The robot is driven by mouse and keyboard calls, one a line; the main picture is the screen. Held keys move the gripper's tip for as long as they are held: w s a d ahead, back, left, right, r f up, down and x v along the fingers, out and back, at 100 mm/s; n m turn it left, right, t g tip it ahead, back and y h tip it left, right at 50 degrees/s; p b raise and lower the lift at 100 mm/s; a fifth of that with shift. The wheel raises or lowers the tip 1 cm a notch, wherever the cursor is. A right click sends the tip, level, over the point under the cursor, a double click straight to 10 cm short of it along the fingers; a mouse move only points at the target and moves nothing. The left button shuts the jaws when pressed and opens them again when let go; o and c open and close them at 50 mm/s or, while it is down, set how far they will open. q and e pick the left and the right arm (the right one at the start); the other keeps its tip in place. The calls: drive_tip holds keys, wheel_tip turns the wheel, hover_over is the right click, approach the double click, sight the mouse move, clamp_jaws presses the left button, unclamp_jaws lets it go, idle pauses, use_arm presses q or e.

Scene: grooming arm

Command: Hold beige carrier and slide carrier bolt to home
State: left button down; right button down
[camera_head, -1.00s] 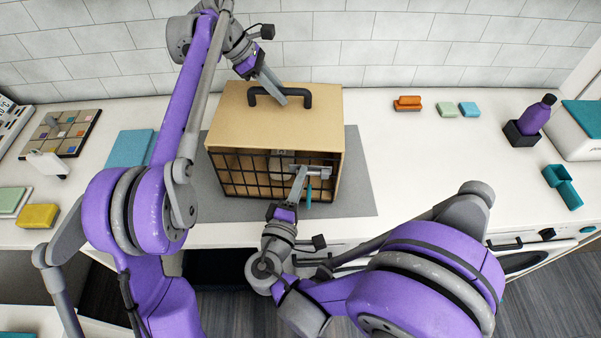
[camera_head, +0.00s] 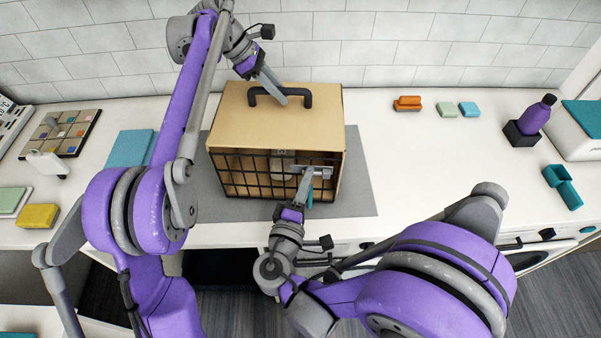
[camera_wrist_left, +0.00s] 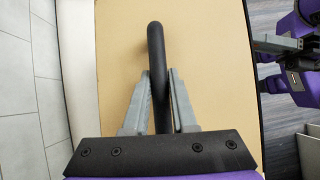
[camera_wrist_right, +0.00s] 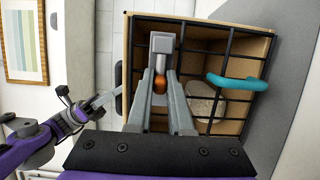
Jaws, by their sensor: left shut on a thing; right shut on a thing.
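The beige carrier (camera_head: 240,120) stands on a grey mat, its black-barred door (camera_head: 245,180) facing me. My left gripper (camera_head: 281,97) is shut on the black top handle (camera_head: 306,99); the left wrist view shows the fingers on either side of the handle (camera_wrist_left: 155,45). My right gripper (camera_head: 308,173) is at the upper right of the door. In the right wrist view its fingertips (camera_wrist_right: 160,82) are shut on the bolt's orange knob (camera_wrist_right: 160,85), beside a grey block (camera_wrist_right: 162,43). A teal door handle (camera_wrist_right: 237,82) is apart from the fingers. The bolt's far end is unclear.
A pale rounded thing (camera_wrist_right: 205,100) is behind the bars. The grey mat (camera_head: 362,190) has bare room right of the carrier. A teal scoop-like item (camera_head: 563,187) and a purple bottle (camera_head: 535,116) are far right. A teal pad (camera_head: 128,148) lies left.

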drive_tip(key=shift+s+d, duration=0.15)
drive_tip(key=shift+d, duration=0.85)
drive_tip(key=c, duration=0.7)
unclamp_jaws()
drive_tip(key=shift+c, duration=0.2)
drive_tip(key=shift+a, duration=0.1)
drive_tip(key=v, duration=0.8)
drive_tip(key=o, duration=0.6)
drive_tip(key=shift+c, duration=0.2)
